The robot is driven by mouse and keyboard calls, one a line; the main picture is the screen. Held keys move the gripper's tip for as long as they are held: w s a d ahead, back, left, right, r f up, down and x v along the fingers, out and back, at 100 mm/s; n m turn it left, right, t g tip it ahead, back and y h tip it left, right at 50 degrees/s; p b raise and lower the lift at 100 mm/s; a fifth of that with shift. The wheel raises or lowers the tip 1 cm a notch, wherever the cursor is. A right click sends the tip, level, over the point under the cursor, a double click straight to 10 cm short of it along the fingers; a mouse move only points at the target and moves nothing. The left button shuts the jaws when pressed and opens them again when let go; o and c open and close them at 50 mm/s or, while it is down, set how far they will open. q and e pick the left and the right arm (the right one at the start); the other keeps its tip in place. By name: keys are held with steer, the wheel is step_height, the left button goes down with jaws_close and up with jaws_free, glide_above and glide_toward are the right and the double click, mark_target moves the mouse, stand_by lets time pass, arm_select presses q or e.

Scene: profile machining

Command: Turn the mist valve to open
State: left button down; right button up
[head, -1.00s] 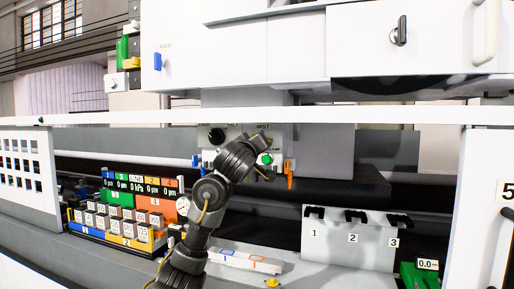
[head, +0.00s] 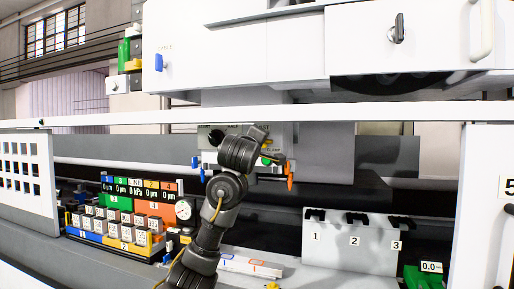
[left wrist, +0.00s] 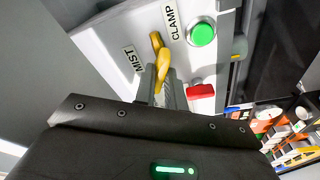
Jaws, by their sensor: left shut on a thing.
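The mist valve shows as a yellow lever (left wrist: 159,49) beside the MIST label (left wrist: 132,58) on the white control panel (left wrist: 110,35) in the left wrist view. My left gripper (left wrist: 164,75) is shut on this lever, with a finger on each side of it. The lever's lower part and its pivot are hidden by the fingers. My right gripper is in neither view.
A green button (left wrist: 202,34) by the CLAMP label and a red handle (left wrist: 200,91) are close to my fingers. An orange lever (head: 290,174) hangs at the panel's right. A numbered white rack (head: 350,245) stands at right, and a display stand (head: 166,208) at left.

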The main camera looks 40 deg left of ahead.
arm_select(q)
steer(key=shift+n, duration=1)
steer(key=n+g+b, duration=0.1)
steer(key=n, duration=0.3)
steer(key=shift+b, duration=0.35)
steer(key=c, duration=1.3)
jaws_free()
steer(key=shift+r, duration=0.1)
steer(key=shift+s, duration=0.1)
